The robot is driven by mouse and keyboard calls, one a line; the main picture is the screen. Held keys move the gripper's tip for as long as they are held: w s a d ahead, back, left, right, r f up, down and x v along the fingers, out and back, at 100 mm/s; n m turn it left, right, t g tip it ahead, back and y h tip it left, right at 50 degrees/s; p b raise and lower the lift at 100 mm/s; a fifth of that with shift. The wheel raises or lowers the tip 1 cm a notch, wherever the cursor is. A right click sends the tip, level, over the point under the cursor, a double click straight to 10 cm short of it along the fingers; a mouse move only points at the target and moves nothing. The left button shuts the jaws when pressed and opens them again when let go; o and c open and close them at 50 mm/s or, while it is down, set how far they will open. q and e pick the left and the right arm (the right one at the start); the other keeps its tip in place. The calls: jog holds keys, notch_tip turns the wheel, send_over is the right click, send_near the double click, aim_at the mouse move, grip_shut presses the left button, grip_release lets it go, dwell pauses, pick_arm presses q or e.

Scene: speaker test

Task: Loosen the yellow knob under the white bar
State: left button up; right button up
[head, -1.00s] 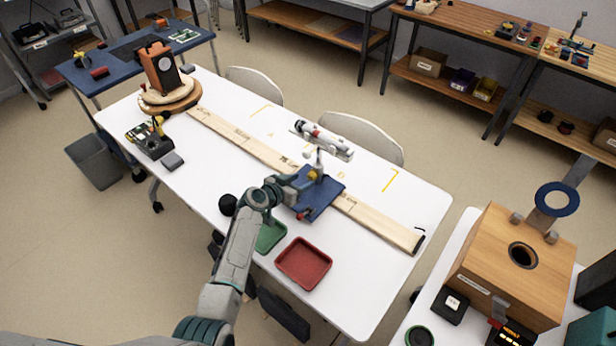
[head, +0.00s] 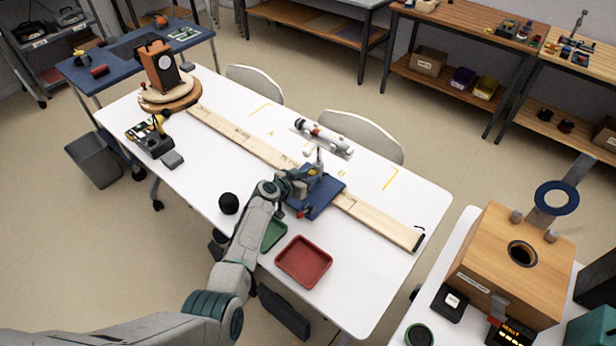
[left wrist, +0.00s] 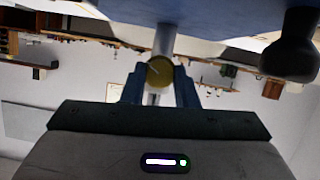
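The white bar (head: 323,137) lies above the table on the far side of a blue base plate (head: 325,202), near a short post. The yellow knob (left wrist: 160,71) is on the post under the plate's edge in the left wrist view. My left gripper (left wrist: 160,82) has its two blue fingers apart, one on each side of the knob, with the knob between their tips. I see no clear grip on it. In the head view my left gripper (head: 300,183) is at the plate's near left side and hides part of the post. My right gripper is not in view.
A long wooden plank (head: 245,142) runs across the white table (head: 215,180). A red tray (head: 303,262), a green tray (head: 274,234) and a black ball-like thing (head: 229,203) are at the near side. A black round-ended object (left wrist: 291,48) shows beside the knob.

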pick_arm(q)
jog(key=shift+f+b, duration=0.15)
jog(key=shift+b, duration=0.25)
jog(key=shift+a+f+n+g+h+b, duration=0.15)
jog(key=shift+n+g+h+b, duration=0.35)
jog(key=shift+b, duration=0.55)
jog(key=shift+r+n+b, duration=0.25)
jog(key=shift+n+b, duration=0.2)
jog(key=shift+n, duration=0.05)
jog(key=o, duration=1)
jog(key=b+v, duration=0.1)
jog(key=v, duration=0.9)
jog(key=shift+s+a+b, duration=0.2)
jog(key=shift+s+b, duration=0.05)
jog(key=shift+b, duration=0.15)
